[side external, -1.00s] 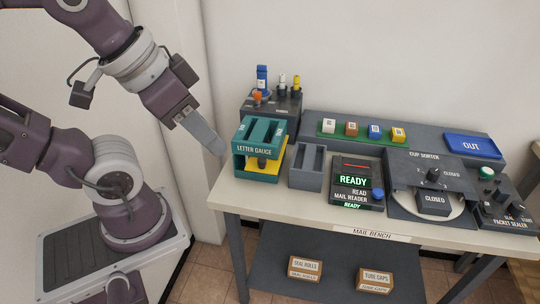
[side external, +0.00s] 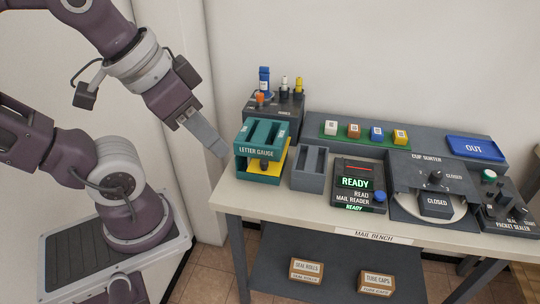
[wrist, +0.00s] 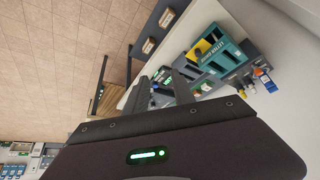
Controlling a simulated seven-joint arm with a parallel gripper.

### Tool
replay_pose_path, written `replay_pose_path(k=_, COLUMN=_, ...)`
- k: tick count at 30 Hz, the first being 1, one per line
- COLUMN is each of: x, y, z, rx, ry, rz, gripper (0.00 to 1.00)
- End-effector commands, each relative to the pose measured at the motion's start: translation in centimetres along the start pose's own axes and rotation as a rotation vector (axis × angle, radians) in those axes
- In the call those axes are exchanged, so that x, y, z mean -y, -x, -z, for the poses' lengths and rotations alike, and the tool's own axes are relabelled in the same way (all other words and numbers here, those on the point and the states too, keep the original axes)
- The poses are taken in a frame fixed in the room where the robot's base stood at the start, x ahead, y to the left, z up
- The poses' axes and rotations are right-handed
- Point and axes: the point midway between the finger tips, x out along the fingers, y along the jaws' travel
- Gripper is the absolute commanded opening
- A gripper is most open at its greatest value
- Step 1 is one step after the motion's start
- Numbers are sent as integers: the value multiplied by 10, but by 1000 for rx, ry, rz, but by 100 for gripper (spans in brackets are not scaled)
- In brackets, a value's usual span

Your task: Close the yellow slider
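The letter gauge (side external: 256,151) is a teal slotted block at the left end of the bench. A yellow slider (side external: 272,171) sits in its lower part, with a dark knob (side external: 264,164) at its front. The yellow slider also shows in the wrist view (wrist: 207,47), beside the teal gauge (wrist: 228,57). My gripper (side external: 217,149) hangs in the air left of the gauge, apart from it. In the wrist view its two fingers (wrist: 160,88) stand apart with nothing between them, so it is open.
Right of the gauge stand a grey slotted block (side external: 309,168), the mail reader (side external: 358,184) and the cup sorter (side external: 435,187). A dark holder with bottles (side external: 272,105) stands behind the gauge. The bench's left edge (side external: 226,196) is clear.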

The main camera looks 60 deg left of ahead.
Motion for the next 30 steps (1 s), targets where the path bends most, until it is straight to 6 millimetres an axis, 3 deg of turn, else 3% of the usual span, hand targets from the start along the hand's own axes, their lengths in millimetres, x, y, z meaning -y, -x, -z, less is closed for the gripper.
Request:
replay_pose_path(k=14, x=0, y=0, z=1, rx=2, ry=5, rz=0, gripper=31)
replay_pose_path(k=17, x=5, y=-8, z=15, rx=47, ry=123, rz=9, gripper=31)
replay_pose_path(k=20, x=22, y=-36, z=48, rx=146, ry=430, rz=47, gripper=31)
replay_pose_path(k=24, x=65, y=-102, z=86, rx=281, ry=946, rz=164, gripper=31)
replay_pose_path(k=27, x=96, y=-150, z=93, rx=341, ry=1242, rz=263, gripper=31)
replay_pose_path(k=30, x=118, y=-184, z=91, rx=373, ry=1435, rz=341, gripper=31)
